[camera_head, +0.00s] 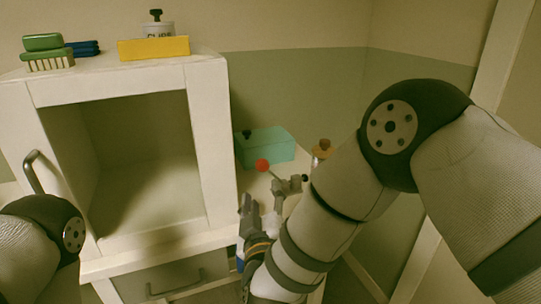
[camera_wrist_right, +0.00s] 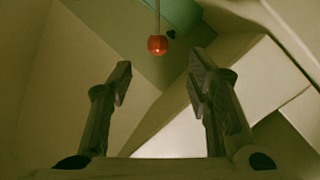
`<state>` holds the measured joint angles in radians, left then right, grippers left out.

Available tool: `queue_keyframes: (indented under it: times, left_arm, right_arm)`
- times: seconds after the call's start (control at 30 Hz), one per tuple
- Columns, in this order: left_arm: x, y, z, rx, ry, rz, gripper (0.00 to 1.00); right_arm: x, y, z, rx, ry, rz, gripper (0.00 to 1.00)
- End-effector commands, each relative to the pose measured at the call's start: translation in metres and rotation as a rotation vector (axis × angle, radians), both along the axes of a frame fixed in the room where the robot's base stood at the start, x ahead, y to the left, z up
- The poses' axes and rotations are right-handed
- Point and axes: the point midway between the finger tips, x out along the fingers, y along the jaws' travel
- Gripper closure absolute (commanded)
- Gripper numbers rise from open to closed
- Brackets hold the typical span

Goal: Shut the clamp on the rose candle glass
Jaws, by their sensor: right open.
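A red ball knob (camera_head: 262,165) sits at the end of a thin rod on a small metal clamp (camera_head: 287,187) beside the white cabinet. The knob (camera_wrist_right: 157,45) also shows in the right wrist view, beyond and between the fingertips, with its rod running up. My right gripper (camera_head: 262,212) is open and empty, just below the knob in the head view. In the wrist view its two fingers (camera_wrist_right: 161,78) are apart, not touching the knob. I cannot make out the rose candle glass; my right arm covers part of that area. My left gripper is out of view.
The white cabinet (camera_head: 218,140) stands open and looks empty. A teal box (camera_head: 268,147) and an orange-topped item (camera_head: 322,149) stand behind the clamp. A green brush (camera_head: 45,50), a yellow block (camera_head: 153,48) and a labelled jar (camera_head: 157,28) are on the cabinet top.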

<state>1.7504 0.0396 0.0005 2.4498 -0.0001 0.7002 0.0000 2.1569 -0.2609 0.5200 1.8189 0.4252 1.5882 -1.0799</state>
Motion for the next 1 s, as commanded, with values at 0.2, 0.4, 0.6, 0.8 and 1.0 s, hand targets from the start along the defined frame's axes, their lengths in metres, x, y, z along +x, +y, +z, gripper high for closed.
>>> queue_keyframes:
  times: [0.2,0.4,0.6,0.8,1.0]
  left_arm:
    - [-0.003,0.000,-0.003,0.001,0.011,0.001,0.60]
    - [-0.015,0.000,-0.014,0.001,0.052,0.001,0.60]
    - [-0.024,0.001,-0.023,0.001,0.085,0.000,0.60]
    - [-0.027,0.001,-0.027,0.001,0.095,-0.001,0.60]
    - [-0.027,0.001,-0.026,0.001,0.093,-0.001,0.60]
  right_arm:
    - [0.011,0.001,0.004,-0.003,-0.015,-0.007,0.54]
    - [0.059,-0.001,-0.001,-0.002,-0.010,-0.008,0.54]
    - [0.103,-0.001,-0.001,-0.003,-0.009,-0.007,0.54]
    - [0.121,-0.001,0.003,-0.004,-0.011,-0.005,0.54]
    - [0.122,-0.001,0.005,-0.004,-0.014,-0.004,0.54]
